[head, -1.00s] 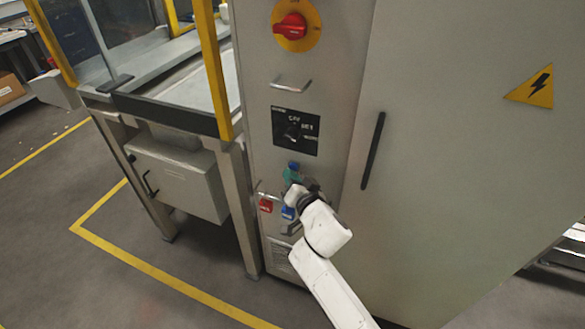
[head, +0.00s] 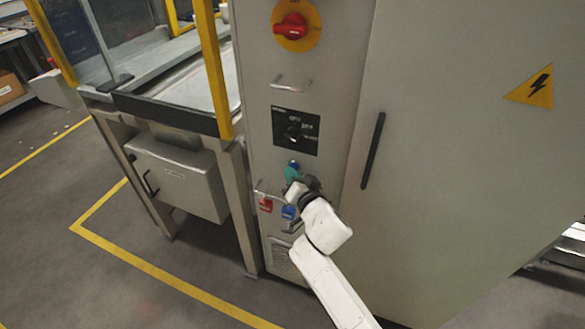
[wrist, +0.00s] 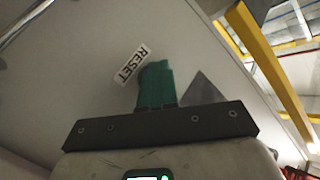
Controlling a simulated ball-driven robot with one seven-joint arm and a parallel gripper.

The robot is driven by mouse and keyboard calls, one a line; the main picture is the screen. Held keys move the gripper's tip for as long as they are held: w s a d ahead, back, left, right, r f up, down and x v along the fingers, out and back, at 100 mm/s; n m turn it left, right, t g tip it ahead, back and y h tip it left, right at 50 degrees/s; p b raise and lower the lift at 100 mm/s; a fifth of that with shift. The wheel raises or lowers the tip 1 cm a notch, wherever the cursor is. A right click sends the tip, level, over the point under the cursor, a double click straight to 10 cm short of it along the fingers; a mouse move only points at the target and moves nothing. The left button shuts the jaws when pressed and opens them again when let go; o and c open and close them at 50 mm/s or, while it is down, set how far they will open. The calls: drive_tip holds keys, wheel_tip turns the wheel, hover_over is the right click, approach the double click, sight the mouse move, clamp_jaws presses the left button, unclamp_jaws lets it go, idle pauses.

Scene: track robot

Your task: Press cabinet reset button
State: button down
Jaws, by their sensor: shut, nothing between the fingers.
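The cabinet's control panel (head: 262,120) stands upright in the head view. A small blue round button (head: 293,164) shows on it just above my gripper's teal fingertips. My gripper (head: 291,174) is shut and empty, its tips at the panel face beside the button; I cannot tell whether they touch. In the wrist view, my shut teal fingers (wrist: 155,82) point at the panel beside a white RESET label (wrist: 132,65). The button is not visible there, probably hidden behind the fingers.
A red rotary switch (head: 291,27), a metal handle (head: 290,85) and a black selector plate (head: 296,131) sit higher on the panel. Red (head: 265,204) and blue (head: 288,212) tags hang below. A black door handle (head: 373,150) is to the right. A yellow-framed machine (head: 213,70) stands left.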

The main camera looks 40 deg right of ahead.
drive_tip(key=shift+s+a+b, duration=0.35)
drive_tip(key=shift+a+b, duration=0.35)
drive_tip(key=shift+a, duration=0.05)
drive_tip(key=a+b, duration=0.1)
drive_tip(key=s+a+b, duration=0.1)
drive_tip(key=a, duration=0.1)
drive_tip(key=s+a+b, duration=0.1)
drive_tip(key=b, duration=0.1)
drive_tip(key=shift+a, duration=0.35)
idle(0.6)
